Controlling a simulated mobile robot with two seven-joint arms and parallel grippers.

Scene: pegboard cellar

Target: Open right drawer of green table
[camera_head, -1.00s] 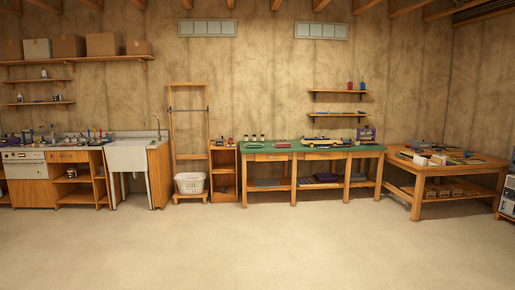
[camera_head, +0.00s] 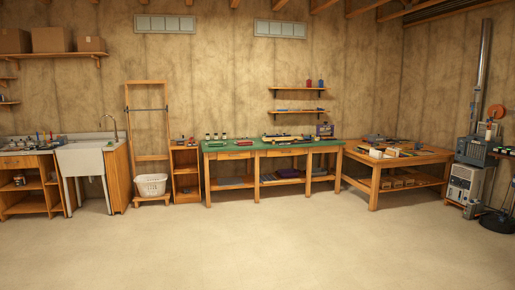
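The green-topped table (camera_head: 222,147) stands against the back wall, right of centre, some way off across the floor. Its wooden front has drawers under the top: a left drawer (camera_head: 235,156), a middle drawer (camera_head: 287,152) and a right drawer (camera_head: 325,150) near the right end. All look shut, though they are small at this distance. Bottles, tools and a purple item stand on the top. A lower shelf holds several folded or flat things. Neither of my grippers is in view.
The pale floor (camera_head: 270,235) between me and the table is clear. A wooden workbench (camera_head: 425,158) stands right of the table, with a grey machine (camera_head: 466,184) beyond. A small shelf unit (camera_head: 185,180), white basket (camera_head: 151,186) and sink (camera_head: 82,160) are to the left.

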